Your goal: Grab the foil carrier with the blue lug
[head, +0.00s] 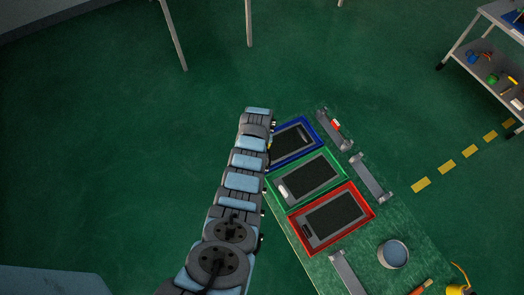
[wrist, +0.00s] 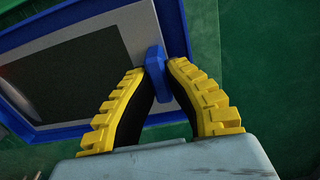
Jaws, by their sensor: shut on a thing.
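The foil carrier (wrist: 131,27) is a grey plate with a black panel, lying in a blue-rimmed tray (wrist: 172,22). Its blue lug (wrist: 156,60) stands at the edge nearest my gripper. My gripper (wrist: 167,70) has yellow ribbed fingers, shut on the blue lug from both sides. In the head view the same carrier (head: 283,142) lies in the blue tray (head: 313,122) at the far end of the bench. My arm covers the tray's left side there, and the fingers are mostly hidden.
A green tray (head: 340,169) and a red tray (head: 371,209) hold similar carriers just nearer on the bench. Grey brackets (head: 371,178) stand to their right. A round container (head: 393,254) sits at the near end. A shelf cart (head: 480,40) stands far right.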

